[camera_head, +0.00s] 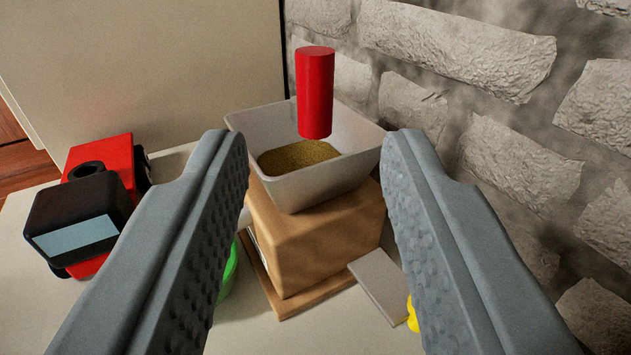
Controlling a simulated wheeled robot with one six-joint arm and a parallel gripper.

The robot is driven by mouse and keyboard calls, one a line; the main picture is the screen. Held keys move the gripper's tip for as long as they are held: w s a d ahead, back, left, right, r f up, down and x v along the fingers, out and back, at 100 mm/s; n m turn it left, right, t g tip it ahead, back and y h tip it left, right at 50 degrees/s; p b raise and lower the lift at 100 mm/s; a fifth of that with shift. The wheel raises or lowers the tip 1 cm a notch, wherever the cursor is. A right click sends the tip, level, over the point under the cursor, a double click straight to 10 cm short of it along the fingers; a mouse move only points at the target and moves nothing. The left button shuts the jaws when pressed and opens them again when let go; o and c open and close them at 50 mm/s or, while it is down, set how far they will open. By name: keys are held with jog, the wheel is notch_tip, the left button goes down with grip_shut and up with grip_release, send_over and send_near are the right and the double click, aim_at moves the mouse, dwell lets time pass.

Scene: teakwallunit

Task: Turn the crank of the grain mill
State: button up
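The grain mill has a wooden body (320,245) on a wooden base, with a square white hopper (335,182) on top holding brownish grain (298,157). A red cylindrical handle (315,92) stands upright in front of the hopper in the picture. I take it for the crank's grip; the crank arm linking it to the mill is not visible. My gripper (312,145) is open wide, with one grey finger on each side of the hopper in the picture. The red handle appears between and beyond the fingertips, with nothing held.
A red and black toy-like vehicle (90,205) stands at the left. A green object (230,272) is partly hidden behind the left finger. A grey flat piece (380,287) and a yellow object (412,316) lie at the right. A stone wall (455,45) rises close behind on the right.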

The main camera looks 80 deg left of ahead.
aim_at(297, 74)
jog(key=s+d, duration=0.1)
jog(key=d, duration=0.6)
jog(key=shift+s+d, duration=0.2)
jog(key=s+a+r+m+t+h, duration=0.35)
jog(key=a+r+m+t, duration=0.3)
jog(key=a+t, duration=0.45)
jog(key=s+a+f+m+t+h, duration=0.25)
jog(key=s+f+m+h, duration=0.4)
jog(key=s+h, duration=0.35)
jog(key=shift+t, duration=0.35)
jog(key=x, duration=1.7)
jog(key=shift+w+d+r, duration=0.1)
jog(key=shift+w+d, duration=0.05)
jog(key=shift+c, duration=0.3)
grip_shut()
